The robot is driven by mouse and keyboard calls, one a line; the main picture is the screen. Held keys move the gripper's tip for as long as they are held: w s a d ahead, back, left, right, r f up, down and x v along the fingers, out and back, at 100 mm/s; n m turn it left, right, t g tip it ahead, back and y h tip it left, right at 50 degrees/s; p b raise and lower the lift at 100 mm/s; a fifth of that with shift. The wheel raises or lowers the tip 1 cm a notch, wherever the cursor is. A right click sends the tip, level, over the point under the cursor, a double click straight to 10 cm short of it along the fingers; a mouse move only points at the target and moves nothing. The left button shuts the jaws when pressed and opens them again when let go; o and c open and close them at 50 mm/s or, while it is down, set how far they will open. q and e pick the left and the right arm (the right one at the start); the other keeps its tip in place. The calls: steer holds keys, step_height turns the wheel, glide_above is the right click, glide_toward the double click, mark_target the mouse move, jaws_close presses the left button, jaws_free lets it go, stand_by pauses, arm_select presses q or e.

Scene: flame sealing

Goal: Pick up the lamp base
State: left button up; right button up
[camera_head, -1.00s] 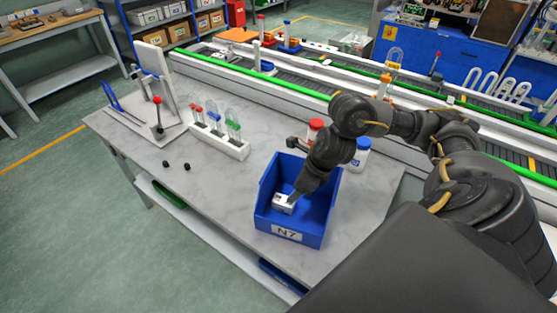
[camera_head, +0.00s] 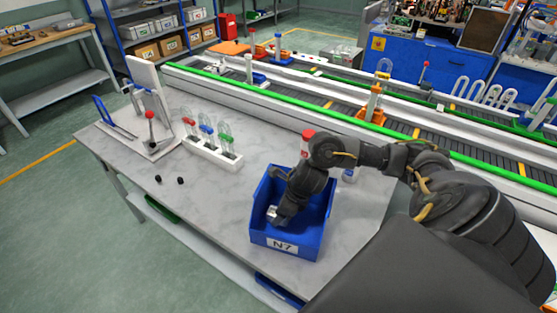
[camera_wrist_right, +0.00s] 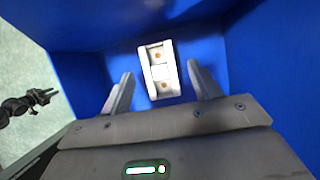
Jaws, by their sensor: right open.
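The lamp base is a small white rectangular block (camera_wrist_right: 160,70) with two brass-coloured contacts, lying on the floor of the blue bin marked N7 (camera_head: 283,245). In the head view the lamp base (camera_head: 271,212) is partly hidden by my right gripper. My right gripper (camera_head: 275,218) reaches down into the bin. In the right wrist view my right gripper (camera_wrist_right: 160,74) is open, with one finger on each side of the lamp base and gaps left between. A small dark gripper at the left of the wrist view, over the floor, looks like my left gripper (camera_wrist_right: 42,98); its jaws are too small to judge.
The bin walls stand close around my right gripper. A conveyor (camera_head: 300,95) runs behind.

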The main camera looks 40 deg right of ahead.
steer(key=x, duration=0.2)
steer(key=shift+w+f, duration=0.15)
steer(key=shift+f, duration=0.1)
steer(key=c, duration=1.1)
steer(key=shift+r, duration=0.1)
steer(key=shift+r, duration=0.4)
step_height(320, 180, up, 2)
steer(key=shift+r+b, duration=0.25)
steer(key=shift+b, duration=0.15)
steer(key=shift+s+a+r+p, duration=0.4)
steer(key=shift+s+r+p, duration=1.25)
steer(key=shift+s, duration=0.65)
steer(key=shift+s+a+r+p, duration=0.45)
steer(key=shift+s+r+p, duration=1.2)
steer(key=shift+s, duration=0.65)
steer(key=shift+s+a+r+p, duration=0.4)
steer(key=shift+s+r+p, duration=1.25)
steer(key=shift+s, duration=0.65)
